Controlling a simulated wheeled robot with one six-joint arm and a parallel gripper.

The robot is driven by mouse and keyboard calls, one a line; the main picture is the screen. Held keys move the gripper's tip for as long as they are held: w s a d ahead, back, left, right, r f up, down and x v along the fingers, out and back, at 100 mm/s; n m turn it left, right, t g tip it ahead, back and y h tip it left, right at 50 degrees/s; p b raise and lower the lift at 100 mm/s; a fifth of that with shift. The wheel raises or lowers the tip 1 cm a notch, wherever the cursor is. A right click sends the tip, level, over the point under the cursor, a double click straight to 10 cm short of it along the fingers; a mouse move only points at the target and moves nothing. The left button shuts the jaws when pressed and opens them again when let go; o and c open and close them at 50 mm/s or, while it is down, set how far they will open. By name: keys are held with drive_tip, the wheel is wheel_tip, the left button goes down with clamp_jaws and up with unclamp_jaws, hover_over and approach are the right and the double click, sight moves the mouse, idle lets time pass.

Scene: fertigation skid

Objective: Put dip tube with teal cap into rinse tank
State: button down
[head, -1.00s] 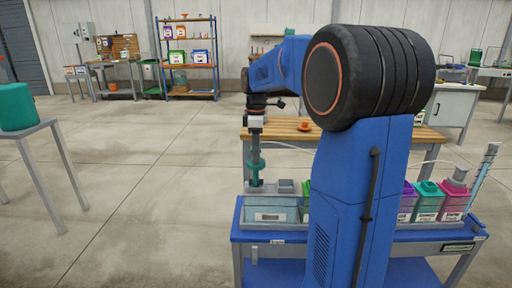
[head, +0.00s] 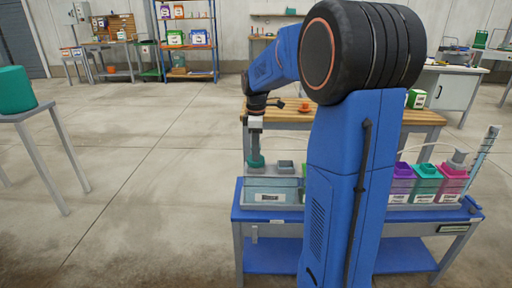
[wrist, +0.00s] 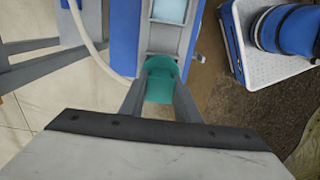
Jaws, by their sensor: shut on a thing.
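My gripper (head: 256,152) points down over the left end of the blue skid and is shut on the dip tube with teal cap (head: 256,162). The teal cap also shows between my fingers in the wrist view (wrist: 160,82). The cap is at the top of the left-hand clear tank (head: 272,196), which has a pale label too small to read; it appears to be the rinse tank. The tube below the cap is hidden or cannot be made out, so it looks lowered into the tank. I cannot tell whether the cap is seated.
Purple (head: 402,185), green (head: 426,184) and pink (head: 452,185) tanks stand at the skid's right, with a clear graduated column (head: 482,160) beyond. My arm hides the skid's middle. A wooden-topped bench (head: 290,117) stands behind. Floor to the left is open.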

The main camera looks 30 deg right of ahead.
idle(0.3)
drive_tip(key=c, duration=1.3)
unclamp_jaws()
drive_tip(key=shift+o, duration=0.2)
wheel_tip(320, 180, up, 17)
drive_tip(key=shift+r, duration=0.15)
